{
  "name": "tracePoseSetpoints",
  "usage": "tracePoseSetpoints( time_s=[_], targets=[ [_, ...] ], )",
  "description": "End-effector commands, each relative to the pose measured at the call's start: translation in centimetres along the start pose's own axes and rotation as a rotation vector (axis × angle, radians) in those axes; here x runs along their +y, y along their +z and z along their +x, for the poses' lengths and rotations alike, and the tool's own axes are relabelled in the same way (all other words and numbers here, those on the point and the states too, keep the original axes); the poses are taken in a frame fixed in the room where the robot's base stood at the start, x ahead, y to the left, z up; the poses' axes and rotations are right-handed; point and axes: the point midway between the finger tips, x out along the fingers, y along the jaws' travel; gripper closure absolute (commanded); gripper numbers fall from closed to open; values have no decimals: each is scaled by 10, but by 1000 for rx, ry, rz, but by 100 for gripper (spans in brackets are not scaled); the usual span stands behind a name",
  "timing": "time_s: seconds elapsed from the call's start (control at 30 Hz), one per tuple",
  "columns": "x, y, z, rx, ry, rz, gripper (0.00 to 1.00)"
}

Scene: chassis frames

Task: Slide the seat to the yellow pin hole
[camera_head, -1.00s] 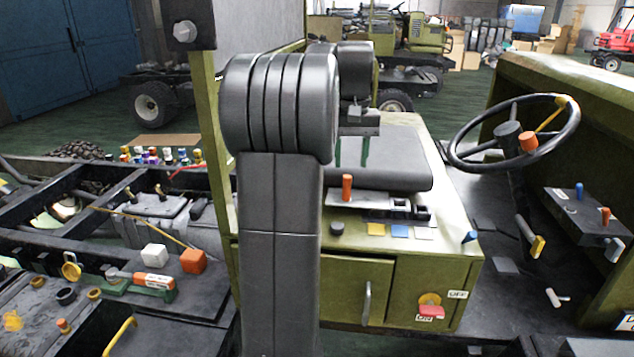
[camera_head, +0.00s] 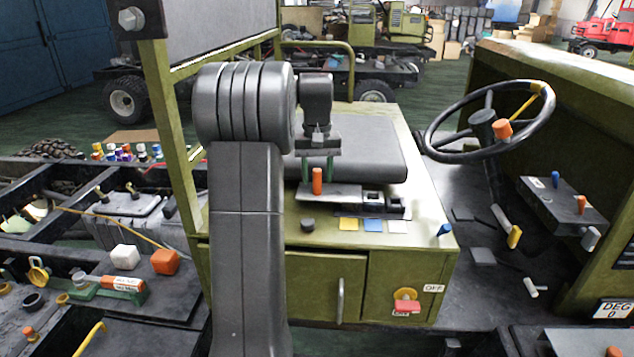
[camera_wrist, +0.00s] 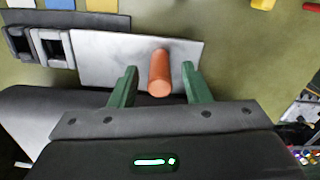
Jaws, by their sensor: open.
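The seat (camera_head: 375,155) is a dark grey cushion on a green box. In front of it, an orange pin (camera_head: 317,181) stands upright on a pale metal plate (camera_head: 330,192). Yellow (camera_head: 348,224), blue (camera_head: 373,226) and white (camera_head: 397,227) squares lie in a row on the box front of the plate. My gripper (camera_head: 317,176) is open and low by the pin. In the wrist view the orange pin (camera_wrist: 160,73) shows between my two green fingers (camera_wrist: 159,85), with gaps on both sides. Which hole matches yellow I cannot tell.
A black knob (camera_head: 307,225) sits left of the squares. Dark slots (camera_head: 385,203) lie right of the pin. A steering wheel (camera_head: 490,125) stands to the right. A green upright post (camera_head: 172,130) is at the left. My arm hides part of the box's left side.

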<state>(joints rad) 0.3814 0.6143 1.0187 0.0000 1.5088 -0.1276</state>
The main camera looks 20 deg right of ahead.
Motion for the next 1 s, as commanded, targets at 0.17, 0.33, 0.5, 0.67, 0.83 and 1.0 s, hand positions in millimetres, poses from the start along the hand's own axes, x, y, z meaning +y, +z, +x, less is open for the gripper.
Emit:
tracePoseSetpoints(
  time_s=[0.17, 0.33, 0.5, 0.67, 0.83, 1.0],
  targets=[
    [0, 0, 21, -3, 0, 0, 57],
    [0, 0, 28, 0, 0, 0, 57],
    [0, 0, 28, 0, 0, 0, 57],
    [0, 0, 28, 0, 0, 0, 78],
    [0, 0, 28, 0, 0, 0, 100],
    [-7, 1, 28, 0, 0, -2, 100]
  ],
)
